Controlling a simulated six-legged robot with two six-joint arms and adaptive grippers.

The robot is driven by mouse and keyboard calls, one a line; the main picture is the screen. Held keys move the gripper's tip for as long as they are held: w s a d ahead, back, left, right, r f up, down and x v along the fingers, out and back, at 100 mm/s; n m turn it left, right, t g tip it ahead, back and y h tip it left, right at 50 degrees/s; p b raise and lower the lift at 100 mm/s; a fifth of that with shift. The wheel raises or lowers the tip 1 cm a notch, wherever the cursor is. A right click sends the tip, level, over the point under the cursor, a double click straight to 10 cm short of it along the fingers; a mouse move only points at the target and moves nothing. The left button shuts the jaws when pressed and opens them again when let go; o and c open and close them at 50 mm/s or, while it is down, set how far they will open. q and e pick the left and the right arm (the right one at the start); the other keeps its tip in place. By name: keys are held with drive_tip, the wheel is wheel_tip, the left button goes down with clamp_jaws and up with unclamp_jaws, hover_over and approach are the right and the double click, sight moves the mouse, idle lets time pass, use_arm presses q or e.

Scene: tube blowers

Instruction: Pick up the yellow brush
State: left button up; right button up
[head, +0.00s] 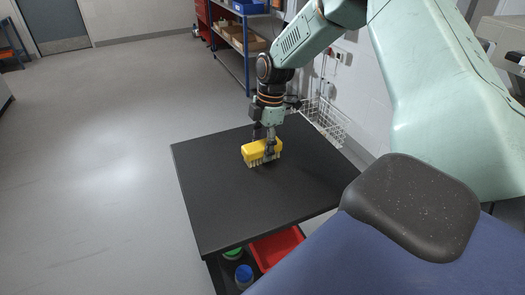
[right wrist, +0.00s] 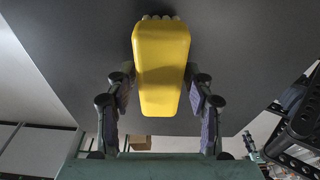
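The yellow brush (head: 259,149) sits on the black table top, its pale bristles facing down. In the right wrist view the brush (right wrist: 161,70) fills the middle, its yellow back towards the camera. My right gripper (head: 264,144) is at the brush from above, with one finger on each side of its body. In the right wrist view the two fingers of the gripper (right wrist: 160,88) are spread around it, with narrow gaps seen beside the pads. Contact at the fingertips is unclear. My left gripper is in neither view.
The black table (head: 220,205) is otherwise clear on top. A red bin (head: 277,246) and containers are below its front edge. A white wire basket (head: 326,120) is by the wall behind it. A blue-framed shelf (head: 240,45) stands farther back. Open floor lies left.

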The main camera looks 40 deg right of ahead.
sight(261, 144)
drive_tip(key=shift+a, duration=0.15)
drive_tip(key=shift+c, duration=1.4)
drive_tip(key=c, duration=0.5)
drive_tip(key=shift+c, duration=0.2)
wheel_tip(261, 144, up, 10)
drive_tip(key=shift+r+p, duration=0.1)
drive_tip(key=shift+p, duration=1)
drive_tip(key=o, duration=0.6)
drive_tip(key=shift+c, duration=0.2)
drive_tip(key=c, duration=0.4)
